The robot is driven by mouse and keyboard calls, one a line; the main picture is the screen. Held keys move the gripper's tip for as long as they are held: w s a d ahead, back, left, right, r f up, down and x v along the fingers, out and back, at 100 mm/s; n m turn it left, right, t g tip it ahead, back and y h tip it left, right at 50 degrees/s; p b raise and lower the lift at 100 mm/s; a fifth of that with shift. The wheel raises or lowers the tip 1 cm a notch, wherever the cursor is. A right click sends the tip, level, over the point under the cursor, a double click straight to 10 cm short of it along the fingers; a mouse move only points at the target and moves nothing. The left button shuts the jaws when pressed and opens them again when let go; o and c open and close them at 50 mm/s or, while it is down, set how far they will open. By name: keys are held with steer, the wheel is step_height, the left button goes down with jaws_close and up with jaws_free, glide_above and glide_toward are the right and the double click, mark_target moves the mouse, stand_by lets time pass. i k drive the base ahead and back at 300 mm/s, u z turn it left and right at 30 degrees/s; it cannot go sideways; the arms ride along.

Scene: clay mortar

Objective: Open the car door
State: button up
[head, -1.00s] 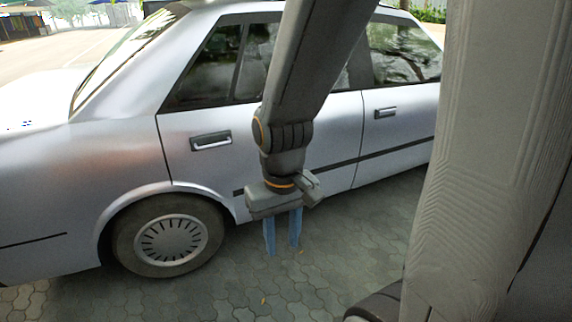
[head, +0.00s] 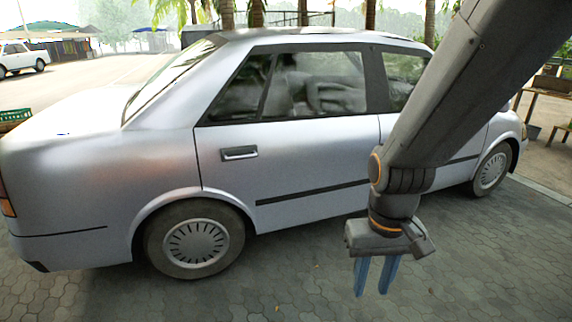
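A silver car (head: 290,170) stands side-on across the head view, its doors flush with the body. The rear door's handle (head: 239,153) is a dark recess with a light pull bar, above and right of the rear wheel (head: 195,242). The front door's handle is not visible; my arm covers part of that door. My gripper (head: 375,280) points down in front of the car, low and to the right of the rear handle. Its two blue fingers are apart with nothing between them. It appears clear of the car.
Grey paving (head: 300,285) in front of the car is clear. A wooden table (head: 545,95) with plants stands at the far right. A white car (head: 22,58) and a green crate (head: 14,118) are at the far left. Palm trunks stand behind the car.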

mark_target(286, 173)
steer(key=z, duration=0.05)
steer(key=k, duration=0.45)
steer(key=z, duration=0.8)
steer(key=i, duration=1.6)
steer(key=u, duration=1.45)
steer(key=i, duration=0.55)
steer(key=u, duration=0.55)
